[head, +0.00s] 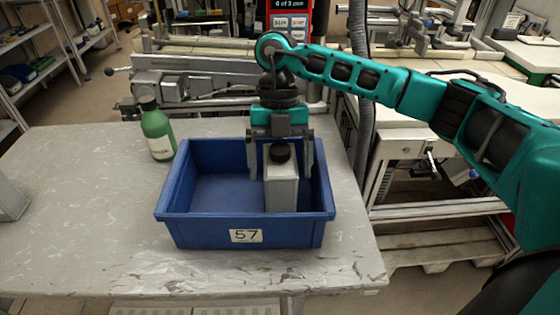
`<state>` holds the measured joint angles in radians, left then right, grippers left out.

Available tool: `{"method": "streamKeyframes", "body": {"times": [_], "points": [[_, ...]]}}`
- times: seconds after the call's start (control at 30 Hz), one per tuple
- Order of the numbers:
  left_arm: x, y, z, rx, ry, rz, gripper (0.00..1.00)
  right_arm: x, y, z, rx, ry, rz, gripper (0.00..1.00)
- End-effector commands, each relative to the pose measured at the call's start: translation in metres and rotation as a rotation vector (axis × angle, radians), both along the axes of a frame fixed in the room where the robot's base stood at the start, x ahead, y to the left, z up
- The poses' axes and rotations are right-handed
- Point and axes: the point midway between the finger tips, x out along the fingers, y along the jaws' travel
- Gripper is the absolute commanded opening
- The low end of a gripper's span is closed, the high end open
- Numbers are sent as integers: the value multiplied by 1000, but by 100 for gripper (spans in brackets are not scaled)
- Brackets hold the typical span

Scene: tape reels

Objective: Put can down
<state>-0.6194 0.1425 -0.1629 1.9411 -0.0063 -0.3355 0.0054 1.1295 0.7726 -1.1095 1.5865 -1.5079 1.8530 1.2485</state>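A grey rectangular can (282,189) with a black cap stands upright inside the blue bin (246,237) marked 57, in its right half. Its base is hidden by the bin's front wall. My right gripper (281,172) reaches down into the bin from above. Its two fingers stand on either side of the can's upper part, spread wider than the can, with a small gap showing at each side. My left gripper is not in view.
A green bottle (158,134) with a dark cap stands on the grey table (90,225) behind the bin's left side. A grey object (10,200) is cut off at the left edge. Grey machinery (195,85) stands behind the table.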

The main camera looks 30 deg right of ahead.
Motion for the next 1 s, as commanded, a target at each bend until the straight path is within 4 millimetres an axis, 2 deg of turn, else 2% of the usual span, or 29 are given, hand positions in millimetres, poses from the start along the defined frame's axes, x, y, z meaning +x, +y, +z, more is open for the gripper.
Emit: {"method": "streamKeyframes", "body": {"times": [0.23, 0.33, 0.73, 1.0], "points": [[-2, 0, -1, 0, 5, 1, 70, 1, 0, 3, 0, -1, 0, 92], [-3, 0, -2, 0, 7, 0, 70, 5, -2, 12, 1, -2, -1, 92], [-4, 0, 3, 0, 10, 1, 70, 33, -15, 91, 0, -4, -2, 92], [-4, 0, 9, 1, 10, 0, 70, 41, -19, 112, 0, -1, 0, 92]]}}
